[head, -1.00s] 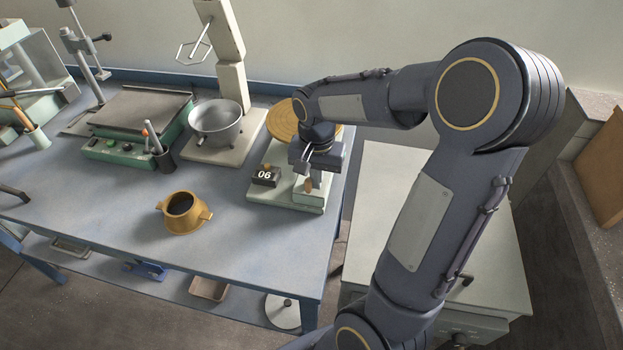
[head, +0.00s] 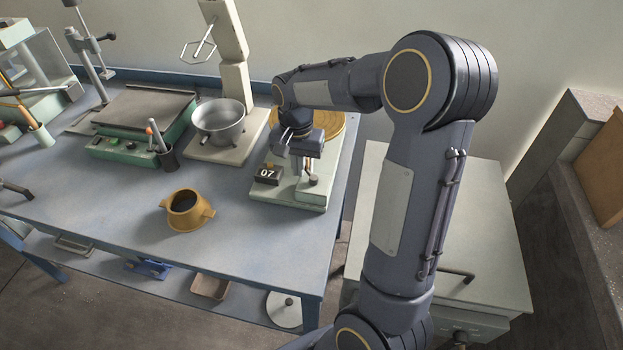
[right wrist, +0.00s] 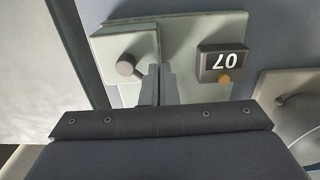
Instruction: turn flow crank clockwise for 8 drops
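The drop device (head: 290,203) is a pale green box near the bench's right end, with a small counter (head: 267,176) reading 07. In the right wrist view the counter (right wrist: 220,62) appears upside down. A grey post (head: 314,180) stands on the device's right block; it also shows in the right wrist view (right wrist: 127,66). My right gripper (head: 303,170) is over this block, just left of the post. A brownish strip, seemingly the flow crank's handle (head: 307,168), shows between its fingers, which look closed on it. The fingers hide most of the crank. My left gripper is out of view.
A round wooden disc (head: 328,124) lies behind the device. A metal pot (head: 219,122) on a pale stand is to its left, and a yellow-brown cup (head: 186,210) stands at the front. A white cabinet (head: 470,220) is right of the bench. The bench front is mostly clear.

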